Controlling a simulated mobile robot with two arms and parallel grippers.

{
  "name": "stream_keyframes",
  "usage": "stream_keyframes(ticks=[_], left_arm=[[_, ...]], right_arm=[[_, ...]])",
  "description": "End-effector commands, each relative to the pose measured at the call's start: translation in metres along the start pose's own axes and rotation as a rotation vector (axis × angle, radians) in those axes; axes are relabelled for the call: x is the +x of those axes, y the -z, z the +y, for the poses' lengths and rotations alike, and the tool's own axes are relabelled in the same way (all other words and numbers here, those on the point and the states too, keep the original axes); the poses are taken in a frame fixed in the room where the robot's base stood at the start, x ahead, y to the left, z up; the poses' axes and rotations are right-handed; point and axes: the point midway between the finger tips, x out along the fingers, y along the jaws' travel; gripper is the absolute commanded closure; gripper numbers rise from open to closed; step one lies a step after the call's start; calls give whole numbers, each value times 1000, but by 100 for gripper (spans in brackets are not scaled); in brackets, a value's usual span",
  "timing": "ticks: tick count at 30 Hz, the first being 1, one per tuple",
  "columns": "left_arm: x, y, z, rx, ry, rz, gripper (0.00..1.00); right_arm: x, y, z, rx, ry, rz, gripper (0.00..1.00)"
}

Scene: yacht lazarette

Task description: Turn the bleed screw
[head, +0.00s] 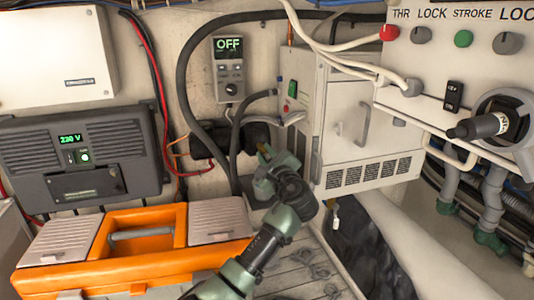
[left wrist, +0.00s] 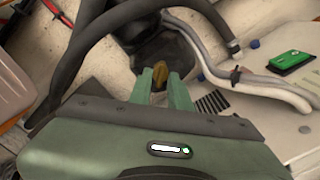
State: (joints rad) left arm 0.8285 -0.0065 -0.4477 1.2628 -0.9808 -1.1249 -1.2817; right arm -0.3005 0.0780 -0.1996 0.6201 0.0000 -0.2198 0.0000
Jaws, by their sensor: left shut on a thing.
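My left gripper (head: 268,163) reaches up in the middle of the head view, in front of the wall and left of the white cabinet. In the left wrist view its two green fingers (left wrist: 160,86) are closed on a small brass-coloured piece (left wrist: 158,75), which looks like the bleed screw. Only the tip of the piece shows between the fingers. My right gripper is not in view.
An orange toolbox (head: 150,270) stands at lower left, below a dark grey unit (head: 30,150) with a lit display. The white cabinet (head: 335,120) stands close right of my gripper. Dark hoses (head: 184,85) hang behind it. A control panel (head: 440,65) with knobs is at upper right.

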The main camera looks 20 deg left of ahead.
Motion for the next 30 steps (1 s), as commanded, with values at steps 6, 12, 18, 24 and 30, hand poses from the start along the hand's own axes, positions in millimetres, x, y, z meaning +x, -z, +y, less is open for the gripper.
stream_keyframes(ticks=[6,12,18,24,30], left_arm=[[2,-8,-5,203,10,-14,100],[2,-8,-4,390,8,-16,100],[2,-9,-4,556,7,-16,100],[1,-8,-4,683,6,-16,100],[2,-8,-3,760,6,-15,100]], right_arm=[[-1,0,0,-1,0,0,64],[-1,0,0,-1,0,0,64],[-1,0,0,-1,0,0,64],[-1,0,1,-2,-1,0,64],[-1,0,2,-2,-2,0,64]])
